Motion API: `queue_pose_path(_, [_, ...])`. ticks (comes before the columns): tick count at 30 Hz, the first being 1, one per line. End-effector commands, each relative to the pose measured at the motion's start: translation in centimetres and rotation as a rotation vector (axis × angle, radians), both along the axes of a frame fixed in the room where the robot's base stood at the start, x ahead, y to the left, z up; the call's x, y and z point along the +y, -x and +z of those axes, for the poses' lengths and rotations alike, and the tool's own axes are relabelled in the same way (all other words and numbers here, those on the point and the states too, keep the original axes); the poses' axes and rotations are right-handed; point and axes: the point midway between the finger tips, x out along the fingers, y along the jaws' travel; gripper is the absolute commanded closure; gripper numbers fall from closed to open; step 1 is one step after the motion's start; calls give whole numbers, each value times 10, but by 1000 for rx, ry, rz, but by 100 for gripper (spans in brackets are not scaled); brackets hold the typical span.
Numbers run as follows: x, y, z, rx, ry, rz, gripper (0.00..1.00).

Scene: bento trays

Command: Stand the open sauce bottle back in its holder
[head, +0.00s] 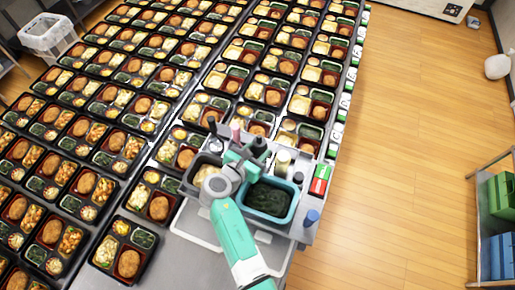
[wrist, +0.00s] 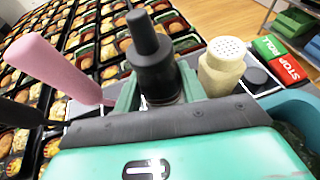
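The sauce bottle (wrist: 153,65) is dark, with a narrow nozzle on top. It stands roughly upright between the two fingers of my gripper (wrist: 160,92) in the wrist view. The fingers sit close on both sides of it, and my gripper looks shut on it. In the head view the dark bottle (head: 259,146) shows at the tip of my gripper (head: 250,155), above the serving station. My gripper hides the lower part of the bottle. I cannot tell which slot is its holder, or whether the base touches anything.
A shaker with a white top (wrist: 222,62) stands close right of the bottle, a pink handle (wrist: 62,62) close left. A teal-rimmed tub of dark greens (head: 293,212), a blue-capped bottle (head: 311,218) and a red-green sign (head: 320,180) are nearby. Bento trays (head: 158,208) fill the left.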

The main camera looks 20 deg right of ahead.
Motion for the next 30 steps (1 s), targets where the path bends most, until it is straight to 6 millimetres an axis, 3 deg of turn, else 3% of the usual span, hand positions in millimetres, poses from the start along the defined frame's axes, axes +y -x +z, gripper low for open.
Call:
queue_pose_path(19, [0,1,1,-1,-1,0,64])
queue_pose_path(23, [0,1,1,-1,-1,0,36])
queue_pose_path(30, [0,1,0,1,-1,-1,34])
